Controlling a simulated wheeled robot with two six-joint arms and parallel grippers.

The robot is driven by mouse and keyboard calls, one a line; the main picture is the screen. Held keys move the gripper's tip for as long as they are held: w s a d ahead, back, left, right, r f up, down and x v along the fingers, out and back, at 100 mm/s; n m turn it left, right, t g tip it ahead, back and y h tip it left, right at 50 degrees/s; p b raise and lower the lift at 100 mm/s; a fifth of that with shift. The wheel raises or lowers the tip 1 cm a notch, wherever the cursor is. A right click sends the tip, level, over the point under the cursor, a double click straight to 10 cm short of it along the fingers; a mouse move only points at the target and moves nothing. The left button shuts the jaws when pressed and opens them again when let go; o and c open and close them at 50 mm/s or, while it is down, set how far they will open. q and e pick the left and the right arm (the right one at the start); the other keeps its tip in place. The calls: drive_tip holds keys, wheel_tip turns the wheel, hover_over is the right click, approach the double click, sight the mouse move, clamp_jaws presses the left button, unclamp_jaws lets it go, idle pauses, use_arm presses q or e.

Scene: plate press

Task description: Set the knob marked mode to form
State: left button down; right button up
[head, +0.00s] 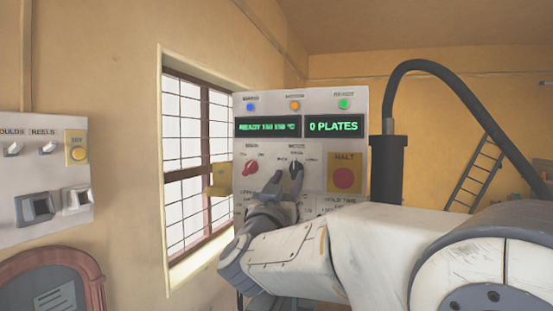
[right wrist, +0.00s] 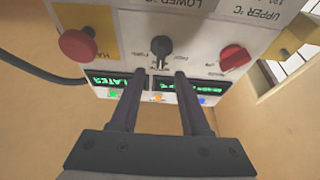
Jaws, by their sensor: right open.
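The control panel (head: 315,155) stands ahead, with a dark knob (head: 297,167) at its middle under a small label I cannot read clearly. The same dark knob (right wrist: 160,46) shows upside down in the right wrist view. Which marking its pointer is on is too small to tell. My right gripper (head: 283,184) is at the panel front, just below the knob in the head view. In the right wrist view my right gripper (right wrist: 159,74) is open and empty, its fingertips apart with the knob ahead between their lines; contact cannot be told. My left gripper is not in view.
A red knob (head: 250,168) is left of the dark knob. A red HALT button (head: 343,178) on a yellow plate is to its right. Displays (head: 334,126) read READY and 0 PLATES. A yellow box (head: 220,180) juts out at the panel's left edge.

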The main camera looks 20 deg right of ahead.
sight(294, 166)
drive_tip(key=p+x, duration=0.2)
drive_tip(key=x, duration=0.2)
drive_tip(key=shift+w+d+r, duration=0.1)
drive_tip(key=shift+d+r, duration=0.05)
drive_tip(key=shift+r, duration=0.05)
drive_tip(key=shift+w+d, duration=0.25)
drive_tip(key=shift+w, duration=0.2)
clamp_jaws()
